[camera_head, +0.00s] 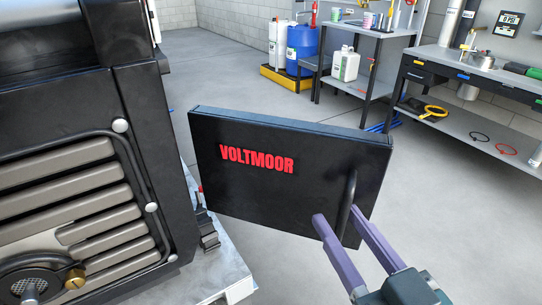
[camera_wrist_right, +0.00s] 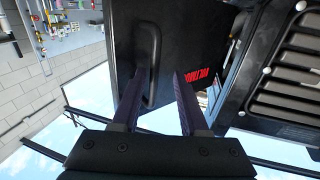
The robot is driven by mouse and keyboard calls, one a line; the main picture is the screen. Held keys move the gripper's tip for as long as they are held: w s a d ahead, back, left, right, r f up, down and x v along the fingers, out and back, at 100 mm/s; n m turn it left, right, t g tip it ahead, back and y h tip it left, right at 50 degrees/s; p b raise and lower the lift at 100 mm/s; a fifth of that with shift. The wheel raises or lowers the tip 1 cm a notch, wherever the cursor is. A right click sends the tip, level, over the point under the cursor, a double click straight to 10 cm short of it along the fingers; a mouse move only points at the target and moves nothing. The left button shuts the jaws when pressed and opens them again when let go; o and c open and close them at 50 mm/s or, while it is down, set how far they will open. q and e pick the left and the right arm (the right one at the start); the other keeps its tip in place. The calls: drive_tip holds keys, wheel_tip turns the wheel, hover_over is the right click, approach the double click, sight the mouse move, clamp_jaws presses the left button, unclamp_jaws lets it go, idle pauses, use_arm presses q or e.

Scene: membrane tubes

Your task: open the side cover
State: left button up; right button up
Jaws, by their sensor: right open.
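The side cover (camera_head: 265,190) is a black panel with red VOLTMOOR lettering. It stands swung out from the black machine (camera_head: 140,165) on the left, whose inside with beige ribs shows. The cover's black handle (camera_head: 346,205) is near its right edge. My right gripper (camera_head: 335,218) is open at the handle, its purple fingers on either side of the handle's lower part. In the right wrist view the handle (camera_wrist_right: 153,65) rises between or just beside the fingers (camera_wrist_right: 155,88); whether they touch it I cannot tell. My left gripper is not in view.
A workbench (camera_head: 480,75) with tools stands at the back right. A shelf table (camera_head: 365,32) with a white jug (camera_head: 345,65) stands behind the cover. Blue and white drums (camera_head: 300,48) stand on a yellow tray. The grey floor around the cover is clear.

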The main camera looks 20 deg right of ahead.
drive_tip(key=s, duration=0.9)
drive_tip(key=shift+a, duration=0.35)
drive_tip(key=shift+w, duration=0.1)
drive_tip(key=w+r+n+g+y+p, duration=0.1)
drive_tip(key=w+n+g+y+p, duration=0.1)
drive_tip(key=w+g+p, duration=0.35)
drive_tip(key=s+d+r+g+p, duration=0.1)
drive_tip(key=s+r+g+p, duration=0.4)
drive_tip(key=s+r+g, duration=0.45)
wheel_tip(320, 180, up, 34)
drive_tip(key=p, duration=3.4)
drive_tip(key=shift+s+n+t+h+p, duration=0.3)
drive_tip(key=shift+s+h+p, duration=0.1)
drive_tip(key=shift+s, duration=0.05)
